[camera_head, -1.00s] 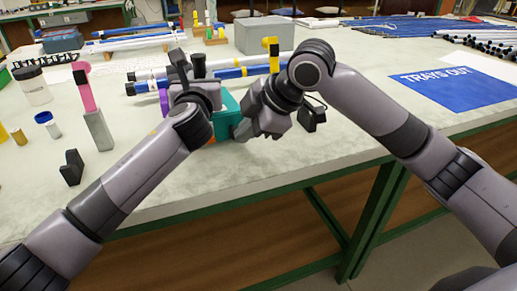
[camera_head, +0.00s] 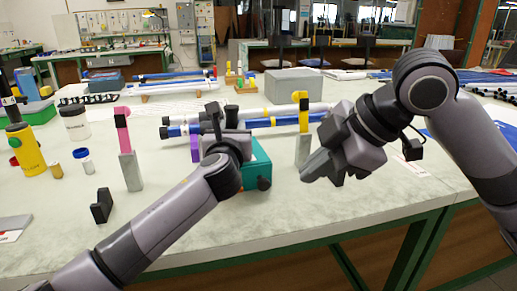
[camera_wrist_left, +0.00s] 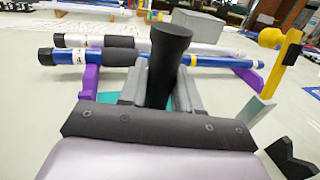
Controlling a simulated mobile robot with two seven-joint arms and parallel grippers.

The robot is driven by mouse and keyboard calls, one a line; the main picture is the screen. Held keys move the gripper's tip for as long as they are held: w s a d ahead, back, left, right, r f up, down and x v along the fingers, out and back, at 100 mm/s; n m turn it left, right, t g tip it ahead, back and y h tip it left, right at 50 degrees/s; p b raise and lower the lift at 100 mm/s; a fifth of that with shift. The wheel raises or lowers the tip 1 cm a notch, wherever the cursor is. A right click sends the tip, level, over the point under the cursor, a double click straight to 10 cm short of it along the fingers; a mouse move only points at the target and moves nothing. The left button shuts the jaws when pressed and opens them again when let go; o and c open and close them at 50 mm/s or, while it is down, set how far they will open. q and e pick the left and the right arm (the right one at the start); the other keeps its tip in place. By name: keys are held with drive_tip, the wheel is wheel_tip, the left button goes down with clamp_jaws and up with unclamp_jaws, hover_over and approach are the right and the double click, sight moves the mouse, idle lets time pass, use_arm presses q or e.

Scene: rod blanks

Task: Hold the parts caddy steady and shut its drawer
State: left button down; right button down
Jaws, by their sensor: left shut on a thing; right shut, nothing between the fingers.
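The parts caddy (camera_head: 257,160) is a teal box near the middle of the table, partly hidden behind my left gripper (camera_head: 222,142). A dark round knob (camera_head: 264,183) shows on its near face, which looks roughly flush; I cannot tell for certain whether the drawer is fully shut. In the left wrist view my left gripper (camera_wrist_left: 160,92) is shut around the caddy's upright black handle (camera_wrist_left: 169,55). A teal strip of the caddy (camera_wrist_left: 124,96) shows below. My right gripper (camera_head: 312,172) is shut and empty, to the right of the caddy and apart from it.
A grey post with a yellow top (camera_head: 303,140) stands behind my right gripper. Blue and white rods (camera_head: 265,122) lie behind the caddy. A pink-topped grey block (camera_head: 129,160) and a black bracket (camera_head: 102,206) stand to the left. The table's front right is clear.

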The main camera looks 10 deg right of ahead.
use_arm(q)
drive_tip(key=c, duration=0.7)
unclamp_jaws()
drive_tip(key=shift+s, duration=0.1)
